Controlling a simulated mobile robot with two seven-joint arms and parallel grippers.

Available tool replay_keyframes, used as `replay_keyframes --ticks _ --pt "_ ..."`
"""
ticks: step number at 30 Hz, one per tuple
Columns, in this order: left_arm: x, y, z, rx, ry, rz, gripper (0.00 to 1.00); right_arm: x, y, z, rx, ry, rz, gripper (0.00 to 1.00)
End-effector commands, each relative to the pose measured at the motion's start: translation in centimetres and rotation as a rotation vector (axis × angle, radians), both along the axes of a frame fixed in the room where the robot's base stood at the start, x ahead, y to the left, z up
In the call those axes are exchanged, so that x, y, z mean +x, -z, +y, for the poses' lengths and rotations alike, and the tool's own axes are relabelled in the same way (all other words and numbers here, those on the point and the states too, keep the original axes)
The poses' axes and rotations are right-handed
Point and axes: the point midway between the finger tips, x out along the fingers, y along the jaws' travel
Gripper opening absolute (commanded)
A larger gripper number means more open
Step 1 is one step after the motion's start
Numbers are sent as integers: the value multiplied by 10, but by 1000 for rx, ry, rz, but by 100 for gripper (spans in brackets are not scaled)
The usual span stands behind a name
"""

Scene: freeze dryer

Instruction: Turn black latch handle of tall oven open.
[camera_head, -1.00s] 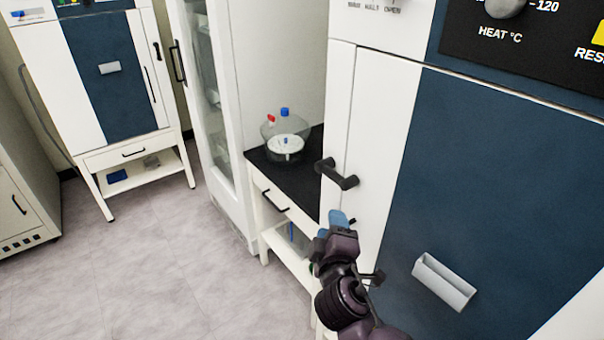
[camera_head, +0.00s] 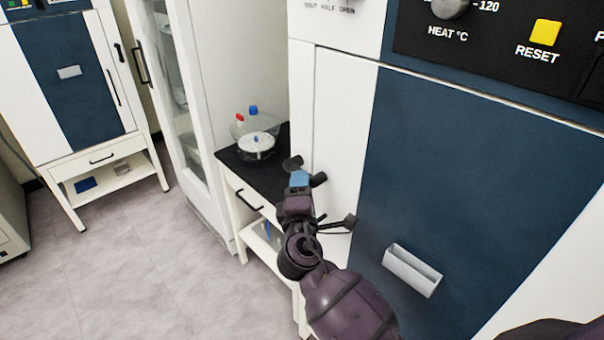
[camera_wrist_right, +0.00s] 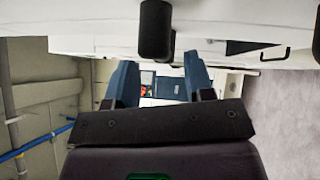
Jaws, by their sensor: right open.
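The black latch handle (camera_head: 292,162) is on the left edge of the tall oven's white front (camera_head: 340,120), partly hidden behind my right gripper. My right gripper (camera_head: 300,178) is open, with blue fingertips right at the handle in the head view. In the right wrist view the dark handle (camera_wrist_right: 155,28) stands above the two spread blue fingers (camera_wrist_right: 158,72), between them from side to side. Whether they touch it I cannot tell. The blue oven door panel (camera_head: 470,190) is flush with the front and looks closed. My left gripper is not in view.
A black-topped bench (camera_head: 245,172) with a clear round vessel (camera_head: 257,135) stands left of the oven. A glass-door cabinet (camera_head: 175,90) is beyond it. A grey pull (camera_head: 412,270) juts from the oven's blue panel. The floor at left is clear.

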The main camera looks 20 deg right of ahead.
Motion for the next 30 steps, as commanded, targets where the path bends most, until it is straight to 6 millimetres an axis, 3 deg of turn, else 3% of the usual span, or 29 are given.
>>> replay_keyframes --ticks 7,19,28,30 --pt "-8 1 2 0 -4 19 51 25 -5 -11 0 -1 -1 48" --pt "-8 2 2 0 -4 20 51 30 -4 -14 1 -1 0 48" --pt "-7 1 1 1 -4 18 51 30 -4 -14 1 -1 0 4" --pt "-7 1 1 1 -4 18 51 30 -4 -14 2 -1 -1 0"
